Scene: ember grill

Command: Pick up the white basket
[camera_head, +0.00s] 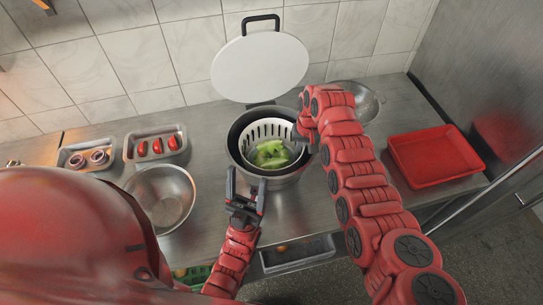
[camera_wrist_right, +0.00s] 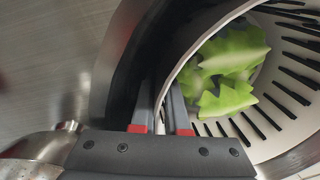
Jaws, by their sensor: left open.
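The white basket (camera_head: 286,130) is slotted and round. It sits inside a dark-lined metal pot (camera_head: 290,180) in the middle of the counter and holds green leafy pieces (camera_head: 270,154). In the right wrist view, the basket (camera_wrist_right: 290,143) fills the right side, with the green pieces (camera_wrist_right: 228,98) inside. My right gripper (camera_wrist_right: 162,95) is at the basket's edge, its two fingers close together on either side of the rim. The picture does not settle whether they press on it. My left gripper (camera_head: 246,178) is open and empty, just in front of the pot.
A round white lid (camera_head: 260,67) stands behind the pot. A metal bowl (camera_head: 163,195) and two small trays (camera_head: 155,145) are at the left. A colander (camera_head: 358,100) is behind my right arm. A red tray (camera_head: 432,158) lies at the right.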

